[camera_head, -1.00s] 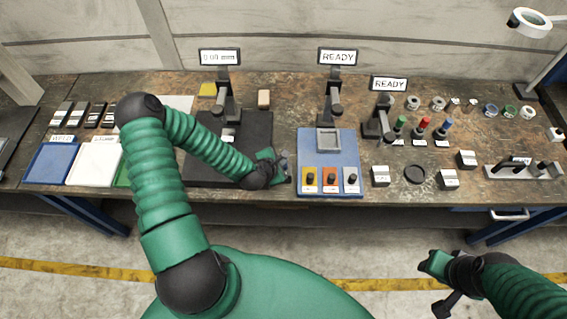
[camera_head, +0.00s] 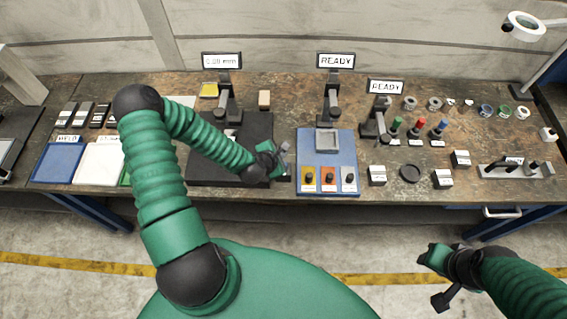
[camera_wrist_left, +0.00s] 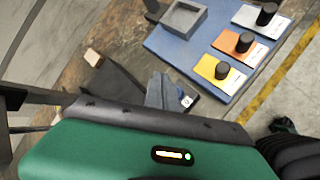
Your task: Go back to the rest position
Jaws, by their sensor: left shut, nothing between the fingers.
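My left gripper (camera_head: 284,152) is above the front of the workbench, between the black base plate (camera_head: 205,170) and the blue mat (camera_head: 312,150). Its fingers are shut with nothing between them. They also show in the left wrist view (camera_wrist_left: 160,92), near the blue mat (camera_wrist_left: 196,50). My right gripper (camera_head: 432,278) hangs low at the bottom right, in front of the bench and over the floor.
The workbench (camera_head: 290,95) runs across the view. The blue mat carries a grey square tray (camera_head: 327,140) and yellow, orange and grey blocks with black knobs. Stands with "READY" signs (camera_head: 336,60) rise behind. Blue and white trays lie left. The floor in front is clear.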

